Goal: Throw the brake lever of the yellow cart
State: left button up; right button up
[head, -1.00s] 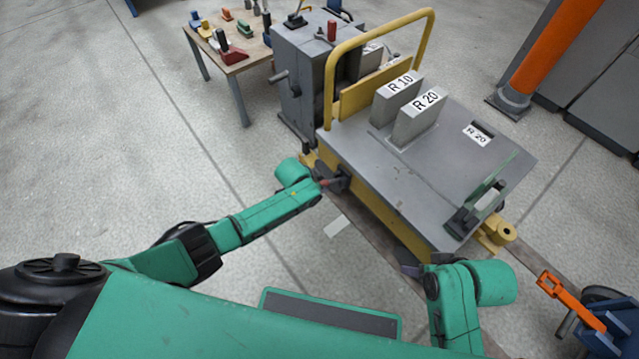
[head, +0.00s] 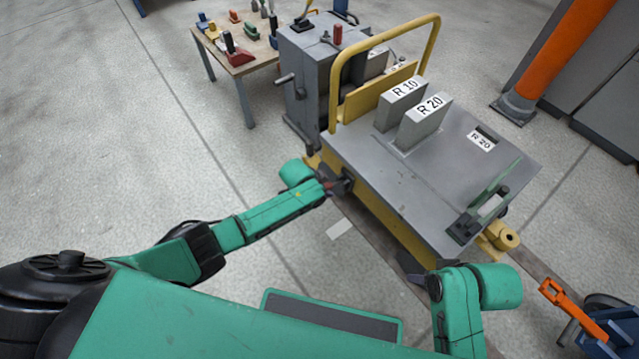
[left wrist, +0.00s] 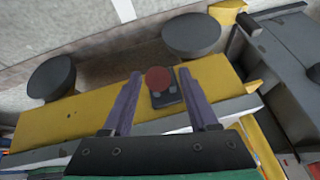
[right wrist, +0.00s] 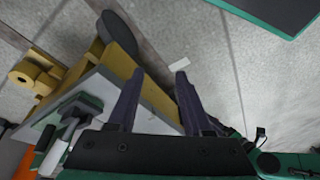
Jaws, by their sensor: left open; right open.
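The yellow cart (head: 385,215) has a grey deck and a yellow push handle, and stands ahead of me. In the left wrist view its yellow side (left wrist: 85,117) carries the brake lever (left wrist: 160,82), a red round knob on a dark base. My left gripper (left wrist: 163,84) is open, with its two fingers on either side of the knob and a gap visible at each side. In the head view my left gripper (head: 340,184) is at the cart's near left side, and the lever is mostly hidden there. My right gripper (right wrist: 155,80) is open and empty near the cart's right end.
Two grey blocks marked R 10 (head: 401,96) and R 20 (head: 425,121) stand on the deck. A grey machine (head: 305,80) stands behind the cart's left end, beside a small table (head: 240,60). An orange post (head: 560,55) stands at right. Floor at left is clear.

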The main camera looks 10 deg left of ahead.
pick_arm(q)
jog(key=p+v, duration=0.2)
jog(key=v, duration=0.1)
jog(key=shift+r, duration=0.2)
jog(key=p+v, duration=0.5)
jog(key=v, duration=0.5)
jog(key=shift+s+r, duration=0.25)
jog(key=shift+s, duration=0.05)
pick_arm(e)
jog(key=s+d+f, duration=0.2)
jog(key=f, duration=0.5)
jog(key=s+d+f+g+h, duration=0.1)
jog(key=s+d+f, duration=0.1)
jog(key=f, duration=0.5)
jog(key=shift+s+d+f+m, duration=0.25)
jog(key=shift+d+f+m, duration=0.05)
jog(key=shift+f+m, duration=0.1)
pick_arm(q)
jog(key=shift+a, duration=0.15)
